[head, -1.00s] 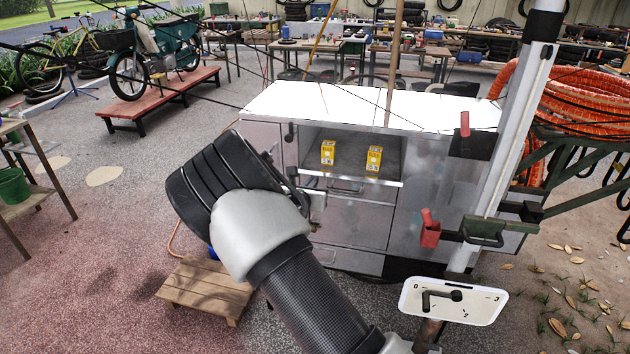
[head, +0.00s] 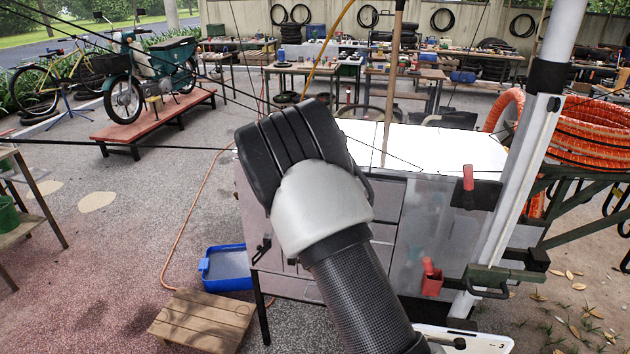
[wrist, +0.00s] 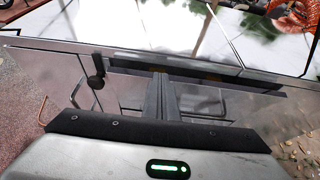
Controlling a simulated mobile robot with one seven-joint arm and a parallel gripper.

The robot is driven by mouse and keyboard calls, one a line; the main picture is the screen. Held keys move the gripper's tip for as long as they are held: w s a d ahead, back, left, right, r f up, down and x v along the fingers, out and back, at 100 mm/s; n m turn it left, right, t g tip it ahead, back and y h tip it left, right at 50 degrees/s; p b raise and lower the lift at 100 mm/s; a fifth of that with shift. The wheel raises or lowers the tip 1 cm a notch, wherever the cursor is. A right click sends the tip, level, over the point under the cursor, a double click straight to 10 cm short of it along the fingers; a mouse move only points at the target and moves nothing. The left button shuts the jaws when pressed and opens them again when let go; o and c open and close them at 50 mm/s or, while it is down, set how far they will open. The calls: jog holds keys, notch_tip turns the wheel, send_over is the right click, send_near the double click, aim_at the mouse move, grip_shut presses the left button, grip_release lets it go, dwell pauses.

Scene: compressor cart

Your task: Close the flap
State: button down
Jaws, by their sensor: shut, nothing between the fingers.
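The compressor cart (head: 440,235) has a grey metal front under a bright white top. My arm covers most of its front in the head view, so the flap cannot be made out there.
A red holder (head: 431,278) and a pale post (head: 510,180) stand at the cart's right. A blue tray (head: 226,268) and a wooden step (head: 203,318) lie on the floor at the left. Open floor extends left of the cart.

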jog(key=shift+w+d+r, duration=0.15)
jog(key=shift+w, duration=0.3)
jog(key=shift+w+d+r, duration=0.15)
jog(key=shift+w, duration=0.25)
